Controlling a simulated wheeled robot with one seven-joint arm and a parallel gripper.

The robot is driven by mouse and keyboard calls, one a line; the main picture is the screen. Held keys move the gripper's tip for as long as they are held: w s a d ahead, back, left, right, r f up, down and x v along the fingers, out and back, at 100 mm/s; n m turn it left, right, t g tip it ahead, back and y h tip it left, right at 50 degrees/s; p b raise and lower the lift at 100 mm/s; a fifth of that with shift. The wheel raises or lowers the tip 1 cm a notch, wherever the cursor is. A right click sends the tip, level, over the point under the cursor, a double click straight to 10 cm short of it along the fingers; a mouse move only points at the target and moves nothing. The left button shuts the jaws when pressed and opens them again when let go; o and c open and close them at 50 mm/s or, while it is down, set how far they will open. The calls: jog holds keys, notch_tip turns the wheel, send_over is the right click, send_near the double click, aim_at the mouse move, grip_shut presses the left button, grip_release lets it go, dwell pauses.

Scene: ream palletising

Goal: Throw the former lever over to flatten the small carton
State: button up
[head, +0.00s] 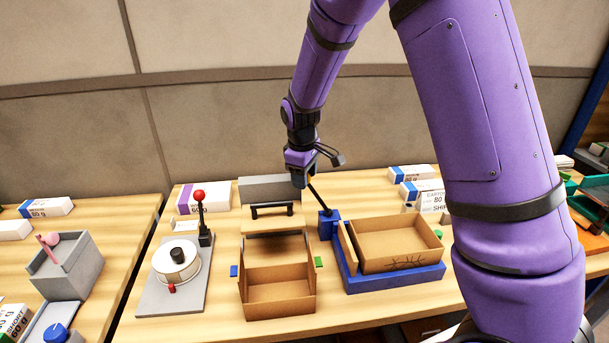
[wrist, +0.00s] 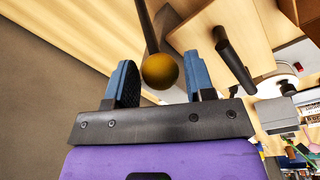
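The former lever (head: 318,194) is a dark rod rising from a blue block (head: 328,224) and leaning up to the left. Its orange ball knob (wrist: 160,71) sits between the two blue fingers of my gripper (wrist: 158,66), with gaps visible on both sides. In the head view my gripper (head: 300,179) is at the lever's upper end and hides most of the knob. An open brown carton (head: 398,236) sits in the blue tray-like former (head: 392,281), right of the lever. Another open brown carton (head: 278,293) stands left of it; I cannot tell which is the small one.
A black handle (head: 272,210) on a tan plate stands behind the left carton. A grey plate carries a red-knobbed lever (head: 199,196) and a round white drum (head: 177,262). Paper reams (head: 203,197) lie at the back. My arm covers the right side.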

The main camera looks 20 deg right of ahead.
grip_shut()
jog(key=shift+d+r, duration=0.1)
jog(key=shift+d, duration=0.05)
jog(key=shift+s+d+r+y, duration=0.15)
jog(key=shift+d+r+y, duration=0.15)
jog(key=shift+d+y, duration=0.3)
jog(key=shift+s+d+r+y, duration=0.1)
jog(key=shift+d+r+y, duration=0.25)
jog(key=shift+d, duration=0.4)
jog(key=s+d+f+t+y, duration=0.1)
jog(key=d+y, duration=0.4)
jog(key=d, duration=0.2)
jog(key=s+d+f+t+y, duration=0.1)
jog(key=d+y, duration=0.4)
jog(key=d, duration=0.1)
jog(key=shift+s+d+f+m+t, duration=0.3)
jog(key=shift+s+d+f+t, duration=0.05)
jog(key=shift+s+t, duration=0.05)
jog(key=shift+y, duration=0.25)
jog(key=shift+o, duration=1.7)
grip_release()
